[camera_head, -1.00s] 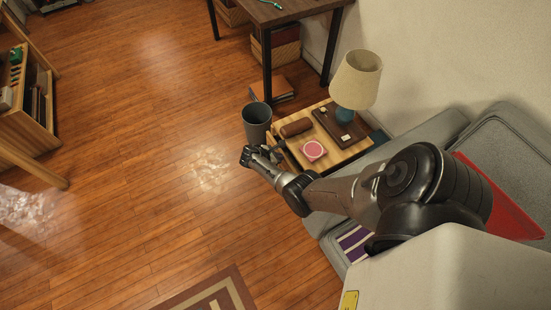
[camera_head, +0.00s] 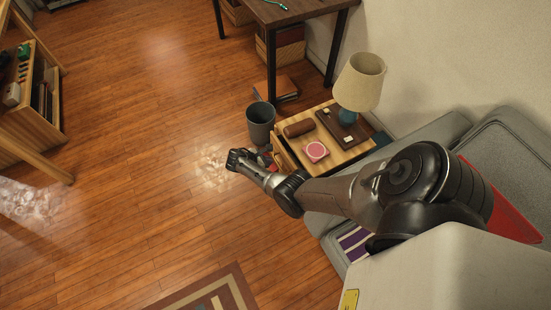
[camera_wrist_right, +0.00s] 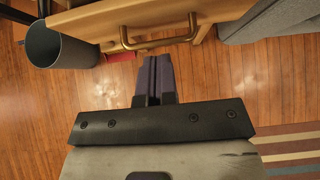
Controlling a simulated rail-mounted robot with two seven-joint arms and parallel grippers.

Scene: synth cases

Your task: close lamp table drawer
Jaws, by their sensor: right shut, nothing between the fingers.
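The wooden lamp table (camera_head: 351,154) stands right of centre in the head view, with its drawer (camera_head: 285,155) on the left side. The drawer appears to stick out a little; my arm hides part of it. In the right wrist view the wooden drawer front (camera_wrist_right: 185,20) crosses the top, with a curved brass handle (camera_wrist_right: 158,44). My right gripper (camera_head: 238,158) is shut and empty, over the floor to the left of the drawer. In the wrist view its fingertips (camera_wrist_right: 155,62) point at the handle; contact cannot be told. My left gripper is not in view.
A lamp (camera_head: 359,82), a brown roll (camera_head: 298,128), a pink round item (camera_head: 316,151) and a dark tray (camera_head: 330,121) are on the table. A grey bin (camera_head: 261,125) stands close beside the drawer. A grey sofa (camera_head: 430,130) is at right. The floor at left is open.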

